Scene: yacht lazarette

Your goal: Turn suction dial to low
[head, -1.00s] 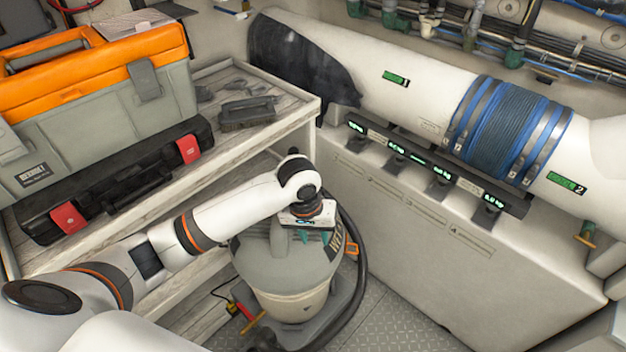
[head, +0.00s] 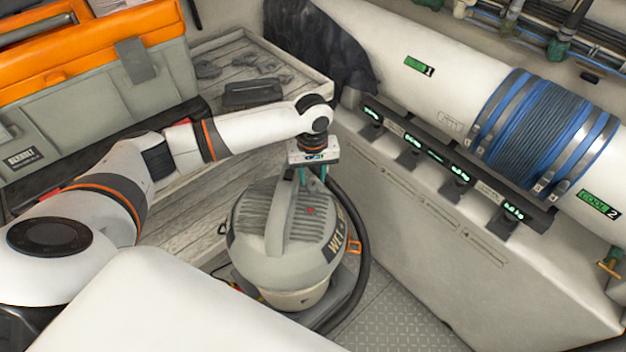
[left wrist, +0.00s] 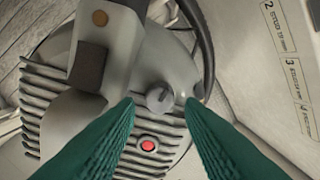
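The wet vacuum (head: 285,235) stands on the floor, with a grey ribbed lid and a handle across its top. In the left wrist view the round grey suction dial (left wrist: 160,98) sits on the lid, with a red button (left wrist: 148,143) below it. My left gripper (head: 312,180) points down over the far side of the lid. Its two green fingers are apart, and in the left wrist view the gripper (left wrist: 158,103) has the dial between its fingertips. I cannot tell whether they touch it. The dial is hidden in the head view. My right gripper is not in view.
A black hose (head: 362,250) curves along the vacuum's right side. A wooden shelf (head: 195,225) with an orange-and-grey toolbox (head: 95,85) is at left. A white bench (head: 450,250) with pipes above stands at right. Patterned floor (head: 400,315) is clear in front.

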